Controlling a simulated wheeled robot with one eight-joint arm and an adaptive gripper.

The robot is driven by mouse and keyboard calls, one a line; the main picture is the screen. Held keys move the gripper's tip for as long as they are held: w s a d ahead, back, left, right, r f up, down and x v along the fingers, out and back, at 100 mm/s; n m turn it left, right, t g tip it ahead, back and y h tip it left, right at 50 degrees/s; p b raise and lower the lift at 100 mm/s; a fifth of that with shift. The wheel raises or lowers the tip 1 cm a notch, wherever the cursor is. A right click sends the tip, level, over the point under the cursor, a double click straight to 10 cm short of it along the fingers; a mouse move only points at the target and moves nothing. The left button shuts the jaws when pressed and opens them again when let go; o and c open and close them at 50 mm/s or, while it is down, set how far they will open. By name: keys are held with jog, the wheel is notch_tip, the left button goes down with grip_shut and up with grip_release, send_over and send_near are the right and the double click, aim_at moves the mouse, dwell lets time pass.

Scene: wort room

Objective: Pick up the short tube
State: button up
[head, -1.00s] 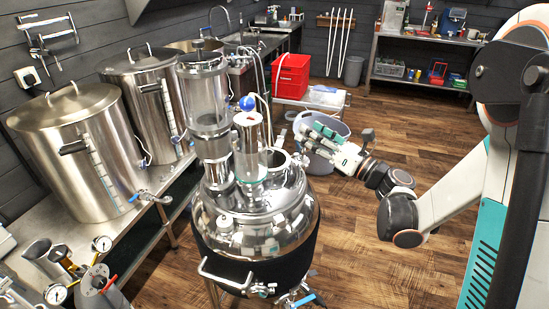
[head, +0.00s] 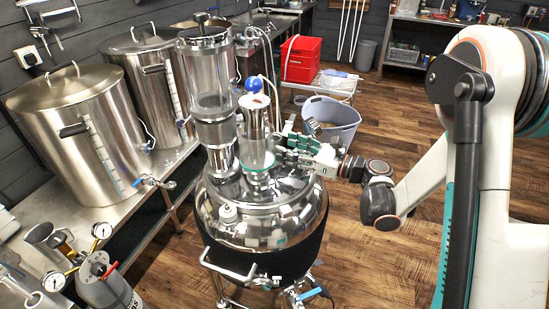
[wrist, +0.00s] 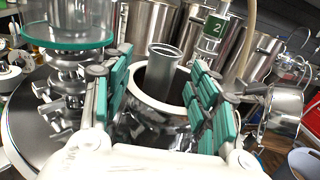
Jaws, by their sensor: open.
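A short grey metal tube (wrist: 159,76) with an open top stands upright in a pale-rimmed opening (wrist: 142,101) on the lid of the steel vessel (head: 262,213). In the wrist view my gripper (wrist: 158,88) is open, with one teal-padded finger on each side of the tube. I see gaps between the pads and the tube, and its lower end is hidden inside the opening. In the head view my gripper (head: 283,147) is at the right side of the lid, behind the clear cylinder, and the tube cannot be made out there.
A clear cylinder with a teal base ring (head: 257,161) stands on the lid close left of my gripper, beside a taller glass column (head: 209,90). A green tag marked 2 (wrist: 216,27) hangs beyond the fingers. A grey tub (head: 331,117) stands behind; floor is free at right.

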jog(key=shift+b+x, duration=0.9)
jog(key=shift+x, duration=1.8)
jog(key=shift+w+d, duration=0.1)
jog(key=shift+w, duration=0.05)
jog(key=c, duration=1.2)
